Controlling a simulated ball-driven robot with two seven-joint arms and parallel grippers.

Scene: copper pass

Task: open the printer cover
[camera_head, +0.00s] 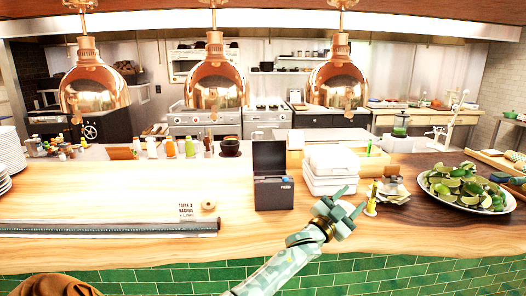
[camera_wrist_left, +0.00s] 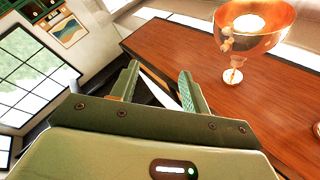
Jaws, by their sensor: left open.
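The printer (camera_head: 273,194) is a small black box on the wooden counter, near the middle of the head view. Its dark cover (camera_head: 269,157) stands upright at the back of the box, so it looks raised. My left gripper (camera_head: 350,204) is to the right of the printer and nearer to me, over the counter's front edge, apart from the printer. In the left wrist view my left gripper (camera_wrist_left: 158,82) has its fingers spread with nothing held between them. The printer does not show in that view. My right gripper is in neither view.
White stacked boxes (camera_head: 329,171) stand right of the printer, with a yellow bottle (camera_head: 371,200) beside my gripper. A plate of limes (camera_head: 466,188) is at the right. A ticket rail (camera_head: 110,228) lies left. Copper lamps (camera_head: 217,82) hang above.

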